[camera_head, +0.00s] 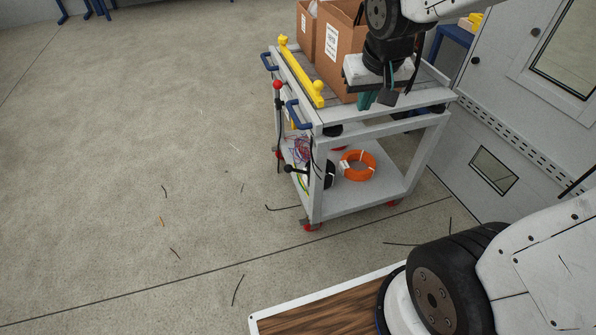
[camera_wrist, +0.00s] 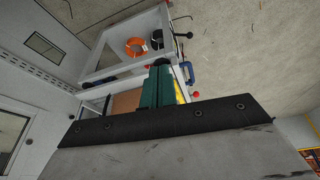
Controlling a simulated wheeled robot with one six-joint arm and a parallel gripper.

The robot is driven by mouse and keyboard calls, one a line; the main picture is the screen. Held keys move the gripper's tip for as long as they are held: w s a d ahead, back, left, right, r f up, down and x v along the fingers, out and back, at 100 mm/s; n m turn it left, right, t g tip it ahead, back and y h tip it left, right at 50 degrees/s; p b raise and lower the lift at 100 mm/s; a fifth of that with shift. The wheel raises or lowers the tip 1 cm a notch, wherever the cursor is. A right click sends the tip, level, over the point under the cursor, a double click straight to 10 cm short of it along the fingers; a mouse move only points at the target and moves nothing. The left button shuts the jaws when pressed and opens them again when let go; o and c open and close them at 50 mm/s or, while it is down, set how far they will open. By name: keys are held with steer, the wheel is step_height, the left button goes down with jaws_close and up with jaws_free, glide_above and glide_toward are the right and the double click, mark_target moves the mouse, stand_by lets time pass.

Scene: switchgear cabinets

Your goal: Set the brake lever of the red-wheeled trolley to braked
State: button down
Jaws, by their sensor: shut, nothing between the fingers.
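The red-wheeled trolley (camera_head: 368,200) is a grey two-shelf cart in the middle of the head view; it also shows in the wrist view (camera_wrist: 98,54). A thin upright rod with a red knob (camera_head: 278,86) stands at its left end, and a red knob shows in the wrist view (camera_wrist: 196,95). Lower on that end a short black-knobbed lever (camera_head: 290,170) sticks out to the left, roughly level. I cannot tell for sure which of these is the brake lever. My gripper (camera_head: 368,99) is shut and empty, with teal fingers above the trolley's top, right of both levers.
Cardboard boxes (camera_head: 340,50) and a yellow bar (camera_head: 300,70) are on the top shelf. Blue handles (camera_head: 299,114) jut from the left end. An orange cable coil (camera_head: 357,165) lies on the lower shelf. Grey cabinets (camera_head: 510,120) stand close at right. The floor to the left is open.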

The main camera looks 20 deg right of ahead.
steer(key=w+d+f+t, duration=0.2)
steer(key=w+d+f, duration=0.1)
steer(key=w+f, duration=1)
steer(key=w+f+m+t+y, duration=0.1)
steer(key=w+f, duration=0.1)
steer(key=f, duration=0.6)
steer(key=w+f+m+t, duration=0.1)
steer(key=w+f+t, duration=0.1)
steer(key=f, duration=0.6)
steer(key=w+f+m+t+y, duration=0.1)
steer(key=w+f, duration=0.3)
steer(key=f, duration=0.4)
steer(key=shift+a+f+y, duration=0.3)
steer(key=s+a+f+m+t+y, duration=0.2)
steer(key=s+f+m+t, duration=0.1)
steer(key=f, duration=0.5)
steer(key=s+t, duration=0.1)
steer(key=t, duration=0.1)
steer(key=shift+s+a+t, duration=0.25)
steer(key=shift+s+t, duration=0.1)
steer(key=shift+t, duration=0.05)
steer(key=shift+w, duration=0.1)
